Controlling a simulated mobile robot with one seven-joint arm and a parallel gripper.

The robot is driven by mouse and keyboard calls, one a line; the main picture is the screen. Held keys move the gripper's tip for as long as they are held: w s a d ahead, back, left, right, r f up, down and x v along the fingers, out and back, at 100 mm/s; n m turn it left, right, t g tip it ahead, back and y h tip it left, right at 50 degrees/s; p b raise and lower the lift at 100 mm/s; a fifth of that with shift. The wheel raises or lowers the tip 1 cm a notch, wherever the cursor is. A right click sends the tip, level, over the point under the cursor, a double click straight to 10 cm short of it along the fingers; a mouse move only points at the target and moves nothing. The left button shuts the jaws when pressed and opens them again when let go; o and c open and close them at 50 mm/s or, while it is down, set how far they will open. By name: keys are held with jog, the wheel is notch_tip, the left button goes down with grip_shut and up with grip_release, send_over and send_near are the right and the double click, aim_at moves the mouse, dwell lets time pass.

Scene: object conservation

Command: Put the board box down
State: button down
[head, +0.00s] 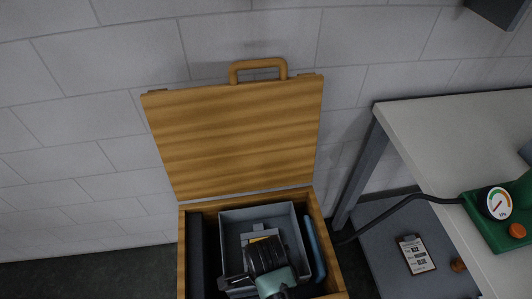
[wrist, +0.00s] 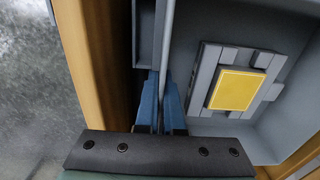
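The board box (head: 236,221) is a grey open-topped box inside the open wooden case (head: 186,255). In it lies a grey board with a yellow panel (wrist: 234,90), partly hidden by my arm in the head view. In the wrist view my gripper (wrist: 161,88) has its two blue fingers close together, one on each side of the box's thin grey wall (wrist: 167,38). It appears shut on that wall. My wrist hides the fingertips in the head view. Whether the box's underside touches the case floor cannot be seen.
The case lid (head: 238,135) stands open against the block wall. Inside the case, a dark strip (head: 196,250) lies left of the box and a blue-grey piece (head: 315,248) right of it. A table (head: 440,125) at right carries a green gauge unit (head: 490,225) with a black hose.

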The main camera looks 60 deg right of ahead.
jog(key=shift+d+f+b, duration=0.1)
jog(key=shift+f+b, duration=0.2)
jog(key=shift+f, duration=1.7)
jog(key=c, duration=1.5)
grip_release()
jog(key=shift+f, duration=0.2)
jog(key=o, duration=0.5)
jog(key=shift+c, duration=0.2)
notch_tip(320, 180, up, 12)
jog(key=shift+r+p, duration=0.2)
jog(key=shift+p, duration=0.65)
